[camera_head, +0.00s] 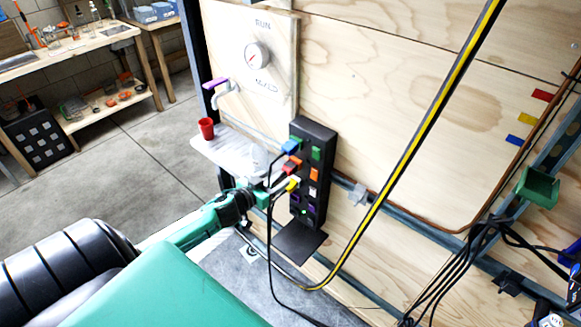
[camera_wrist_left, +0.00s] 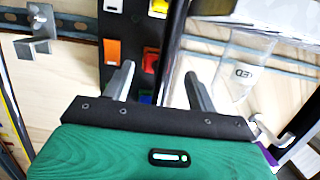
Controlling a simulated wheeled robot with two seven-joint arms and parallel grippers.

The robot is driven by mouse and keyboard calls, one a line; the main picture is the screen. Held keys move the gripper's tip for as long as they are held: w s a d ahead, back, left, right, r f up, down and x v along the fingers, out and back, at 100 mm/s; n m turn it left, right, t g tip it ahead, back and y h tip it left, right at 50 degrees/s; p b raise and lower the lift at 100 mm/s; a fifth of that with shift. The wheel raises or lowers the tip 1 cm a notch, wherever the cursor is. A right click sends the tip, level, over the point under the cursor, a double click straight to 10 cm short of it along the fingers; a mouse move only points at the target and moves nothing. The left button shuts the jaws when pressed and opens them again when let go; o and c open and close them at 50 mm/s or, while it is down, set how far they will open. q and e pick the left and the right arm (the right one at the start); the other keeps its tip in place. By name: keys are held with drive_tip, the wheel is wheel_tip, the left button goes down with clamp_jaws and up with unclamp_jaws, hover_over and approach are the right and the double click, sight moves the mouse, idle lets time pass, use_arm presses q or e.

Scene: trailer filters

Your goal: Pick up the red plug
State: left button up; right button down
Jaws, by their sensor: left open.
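A black power strip (camera_head: 309,137) is fixed upright on the plywood wall, with plugs on its left side. The red plug (camera_head: 291,166) sits between a blue plug (camera_head: 291,147) and a yellow plug (camera_head: 293,185). In the left wrist view the red plug (camera_wrist_left: 150,60) is just beyond the fingertips, nearer the left finger. My left gripper (camera_head: 281,178) is close in front of the plugs, its fingers partly covering them. In the wrist view the left gripper (camera_wrist_left: 160,72) is open, its two grey fingers apart, with a dark cable passing between them. My right gripper is not seen.
Black cables (camera_head: 271,240) hang from the plugs. A yellow-black striped bar (camera_head: 410,150) slants across the wall. A white shelf (camera_head: 222,150) with a red cup (camera_head: 206,128) is left of the strip. A metal bracket (camera_wrist_left: 38,30) is near the gripper.

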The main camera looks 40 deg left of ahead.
sight(285, 172)
use_arm(q)
drive_tip(key=shift+w+d+r, duration=0.1)
drive_tip(key=shift+w, duration=0.3)
drive_tip(key=w, duration=0.1)
drive_tip(key=w+p, duration=0.1)
drive_tip(key=w, duration=0.2)
drive_tip(key=shift+d, duration=0.3)
drive_tip(key=shift+w, duration=0.3)
drive_tip(key=shift+c, duration=0.5)
drive_tip(key=c, duration=1.1)
